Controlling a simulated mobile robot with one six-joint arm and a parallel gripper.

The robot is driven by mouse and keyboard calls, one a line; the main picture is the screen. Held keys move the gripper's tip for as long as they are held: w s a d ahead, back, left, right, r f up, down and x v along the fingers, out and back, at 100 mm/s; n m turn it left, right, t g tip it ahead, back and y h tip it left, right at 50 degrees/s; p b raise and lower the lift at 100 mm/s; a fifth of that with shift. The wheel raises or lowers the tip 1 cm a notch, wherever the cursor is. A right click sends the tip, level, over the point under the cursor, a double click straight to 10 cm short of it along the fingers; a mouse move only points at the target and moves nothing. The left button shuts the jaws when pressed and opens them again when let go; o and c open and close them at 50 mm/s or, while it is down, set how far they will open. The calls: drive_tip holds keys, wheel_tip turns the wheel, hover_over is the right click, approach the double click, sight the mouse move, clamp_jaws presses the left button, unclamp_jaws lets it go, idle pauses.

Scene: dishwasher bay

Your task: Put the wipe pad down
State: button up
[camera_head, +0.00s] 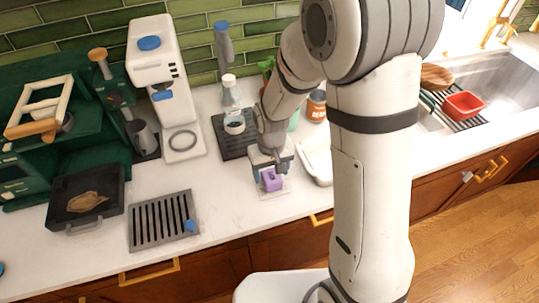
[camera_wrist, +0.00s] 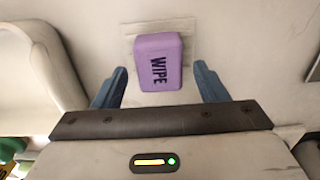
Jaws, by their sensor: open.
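The wipe pad (camera_wrist: 158,62) is a purple block marked "WIPE". It lies on a pale square mat (camera_wrist: 185,28) on the counter. In the head view the wipe pad (camera_head: 271,179) sits just below my gripper (camera_head: 270,178), near the counter's front edge. In the wrist view my gripper (camera_wrist: 160,85) is open, with one blue finger on each side of the pad and a visible gap to both. Whether the fingers reach down to the pad's height is hard to tell.
A white tray (camera_head: 317,160) stands close to the right of the pad. A dark mat (camera_head: 233,146) with a bottle (camera_head: 231,95) is behind. A slotted grey rack (camera_head: 163,220) lies to the left, with bare counter between. A sink (camera_head: 495,75) is at far right.

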sight(271, 175)
wheel_tip(271, 175, up, 10)
drive_tip(key=s+d+r+m+t, duration=0.3)
drive_tip(key=s+d+r, duration=0.6)
drive_tip(key=s+d, duration=0.3)
drive_tip(key=shift+s+r+t+b, duration=0.3)
drive_tip(key=shift+s+r+b, duration=0.15)
drive_tip(key=shift+s, duration=0.35)
drive_tip(key=shift+b+x, duration=0.6)
drive_tip(key=shift+x, duration=0.15)
drive_tip(key=shift+o, duration=0.4)
